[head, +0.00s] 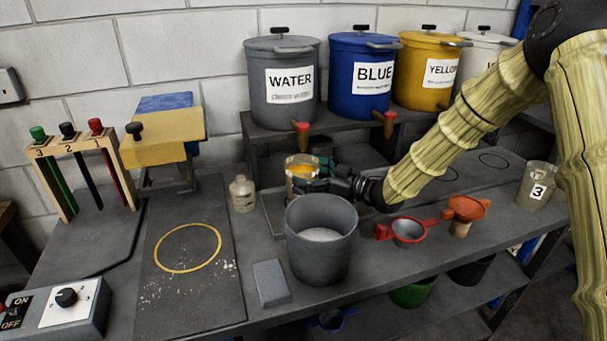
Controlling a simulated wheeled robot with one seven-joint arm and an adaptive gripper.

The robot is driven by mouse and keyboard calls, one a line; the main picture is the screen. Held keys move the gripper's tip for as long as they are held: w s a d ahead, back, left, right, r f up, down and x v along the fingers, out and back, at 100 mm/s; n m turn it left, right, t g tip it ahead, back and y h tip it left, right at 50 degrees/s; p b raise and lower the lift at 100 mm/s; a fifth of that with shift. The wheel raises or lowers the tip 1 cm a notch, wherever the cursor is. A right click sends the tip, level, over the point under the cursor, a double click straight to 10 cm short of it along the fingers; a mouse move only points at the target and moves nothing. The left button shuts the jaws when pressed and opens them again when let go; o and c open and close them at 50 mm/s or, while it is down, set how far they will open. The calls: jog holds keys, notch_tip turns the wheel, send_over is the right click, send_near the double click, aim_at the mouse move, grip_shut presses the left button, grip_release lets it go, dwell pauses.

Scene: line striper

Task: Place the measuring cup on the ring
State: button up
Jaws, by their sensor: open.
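A clear cup with yellow-orange contents (301,168), likely the measuring cup, stands upright on the bench below the shelf of buckets. My gripper (316,181) reaches in from the right, its dark fingers at the cup and open. I cannot tell whether the fingers straddle the cup or touch it. The cup's lower part is partly hidden by the grey bucket and my gripper. A yellow ring (188,226) is painted on the dark mat (205,305) at left, empty, with white specks around its lower side.
A grey open bucket with white contents (321,250) stands in front of my gripper.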

aim_at(318, 177)
jog(key=b+v, duration=0.1)
jog(key=v, duration=0.5)
jog(key=shift+s+d, duration=0.2)
jog(key=shift+d, duration=0.05)
